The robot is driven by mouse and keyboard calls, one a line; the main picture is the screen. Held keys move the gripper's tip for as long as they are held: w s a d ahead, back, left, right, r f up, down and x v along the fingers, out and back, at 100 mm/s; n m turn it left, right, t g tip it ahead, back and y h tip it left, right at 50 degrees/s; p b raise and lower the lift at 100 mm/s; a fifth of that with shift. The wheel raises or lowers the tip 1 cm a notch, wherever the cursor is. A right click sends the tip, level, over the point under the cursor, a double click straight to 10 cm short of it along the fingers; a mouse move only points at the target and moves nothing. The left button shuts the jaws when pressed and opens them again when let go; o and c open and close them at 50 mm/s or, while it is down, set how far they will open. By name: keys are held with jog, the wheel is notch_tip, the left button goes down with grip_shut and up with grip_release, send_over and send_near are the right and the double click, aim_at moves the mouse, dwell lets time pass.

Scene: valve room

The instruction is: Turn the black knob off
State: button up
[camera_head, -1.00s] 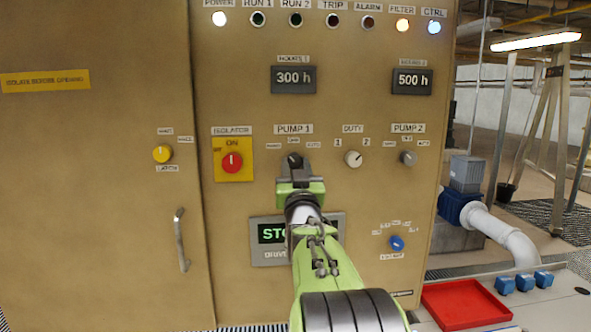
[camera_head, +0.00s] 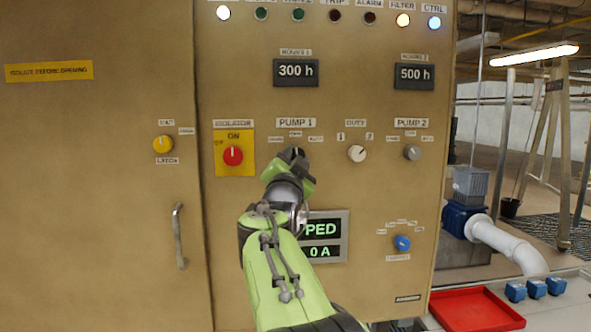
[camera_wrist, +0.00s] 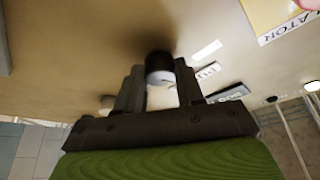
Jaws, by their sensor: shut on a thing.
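The black knob (camera_head: 293,152) sits under the PUMP 1 label on the tan cabinet (camera_head: 232,285), mostly hidden by my gripper (camera_head: 298,161). In the wrist view the black knob (camera_wrist: 159,63), with a pale face, lies between the two dark fingers of my gripper (camera_wrist: 160,84). The fingers are shut on it, and the gripper is rolled over to one side. The direction of the knob's pointer cannot be read. A display (camera_head: 324,230) below, partly covered by my arm, shows "PED" and "0 A".
A red isolator knob (camera_head: 233,155) on a yellow plate is close on the left. A white duty knob (camera_head: 357,153) and a grey PUMP 2 knob (camera_head: 411,152) are on the right. A blue knob (camera_head: 402,243) sits lower right. A red tray (camera_head: 477,310) lies beyond.

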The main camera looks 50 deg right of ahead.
jog(key=shift+m+g, duration=0.4)
jog(key=shift+m, duration=0.4)
jog(key=o, duration=1)
jog(key=shift+o, duration=0.2)
jog(key=b+v, duration=0.5)
jog(key=v, duration=1)
jog(key=shift+a, duration=0.35)
jog(key=shift+s+f, duration=0.1)
jog(key=shift+f, duration=0.1)
